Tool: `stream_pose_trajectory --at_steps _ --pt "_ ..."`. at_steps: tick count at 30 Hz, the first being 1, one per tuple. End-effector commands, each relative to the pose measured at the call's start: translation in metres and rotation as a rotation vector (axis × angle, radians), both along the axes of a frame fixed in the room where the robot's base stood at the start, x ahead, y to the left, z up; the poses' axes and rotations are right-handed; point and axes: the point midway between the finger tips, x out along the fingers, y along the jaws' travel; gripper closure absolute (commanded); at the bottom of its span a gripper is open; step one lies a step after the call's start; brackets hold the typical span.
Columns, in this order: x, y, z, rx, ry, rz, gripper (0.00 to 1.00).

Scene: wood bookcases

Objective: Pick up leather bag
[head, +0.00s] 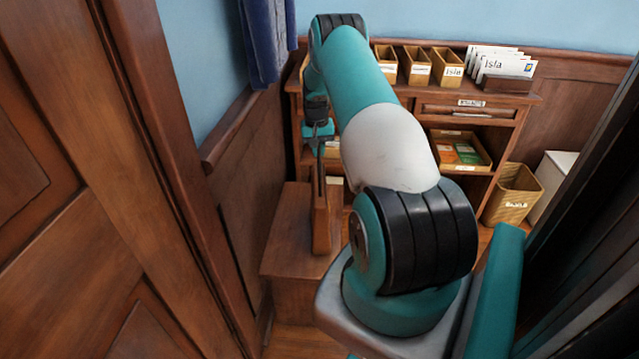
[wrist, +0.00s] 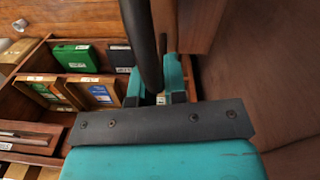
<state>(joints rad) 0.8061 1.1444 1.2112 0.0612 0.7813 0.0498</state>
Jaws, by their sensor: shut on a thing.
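The leather bag (head: 320,218) is brown and shows nearly edge-on in the head view, upright, with a dark handle rising from its top. My gripper (head: 318,140) is above it, pointing down, shut on the handle. In the wrist view my teal fingers (wrist: 157,92) close around the dark handle, and a brown part that looks like the bag (wrist: 201,24) shows just beyond. The bag is over a low wooden step (head: 287,240); I cannot tell whether it touches it. My arm hides part of the scene to its right.
A wooden desk (head: 520,97) with file boxes (head: 416,66) and envelopes (head: 505,66) stands behind. Its shelf holds a tray (head: 482,166) of coloured boxes. A waste bin (head: 512,195) is at right. A panelled wall (head: 240,180) is close on the left, with a blue curtain (head: 262,40).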

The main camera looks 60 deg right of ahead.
Motion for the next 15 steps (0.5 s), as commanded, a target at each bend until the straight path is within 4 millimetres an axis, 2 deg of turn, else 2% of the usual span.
stream_pose_trajectory --at_steps 5,8,11,15 --pt "0.0 0.0 0.008 0.0 0.0 0.0 1.0" --pt "0.001 0.0 0.021 -0.002 -0.002 0.0 1.0" --pt "0.001 0.0 0.039 -0.004 -0.003 0.0 1.0" --pt "0.001 0.0 0.078 -0.006 -0.004 -0.001 1.0"
